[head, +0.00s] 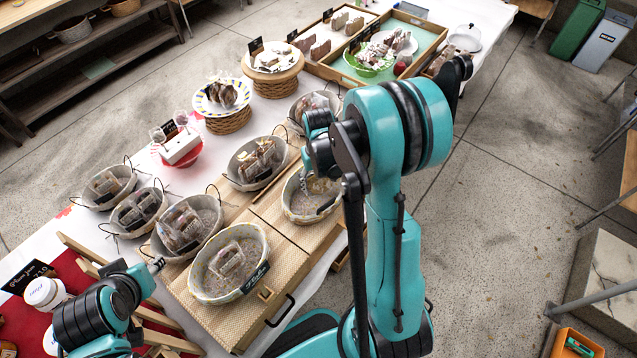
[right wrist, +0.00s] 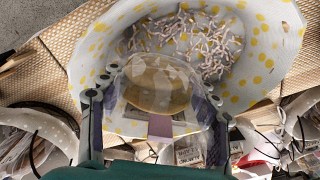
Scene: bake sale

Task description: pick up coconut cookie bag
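A clear bag with a round golden cookie (right wrist: 157,88) lies between the two fingers of my right gripper (right wrist: 155,78). The fingers press against both its sides. In the head view my right gripper (head: 308,172) reaches down at the polka-dot basket (head: 297,217), and the arm hides part of it. The basket also shows in the right wrist view (right wrist: 85,62), with pale paper shred inside beyond the bag. I cannot read a label naming the bag as coconut. My left gripper (head: 155,266) is at the lower left, beside the front baskets; its fingers are too small to judge.
A front basket (head: 205,297) and a grey basket (head: 210,212) with bags stand on the wooden crates nearby. More baskets stand to the left. A cake stand (head: 250,80) and wooden trays (head: 425,58) are farther back.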

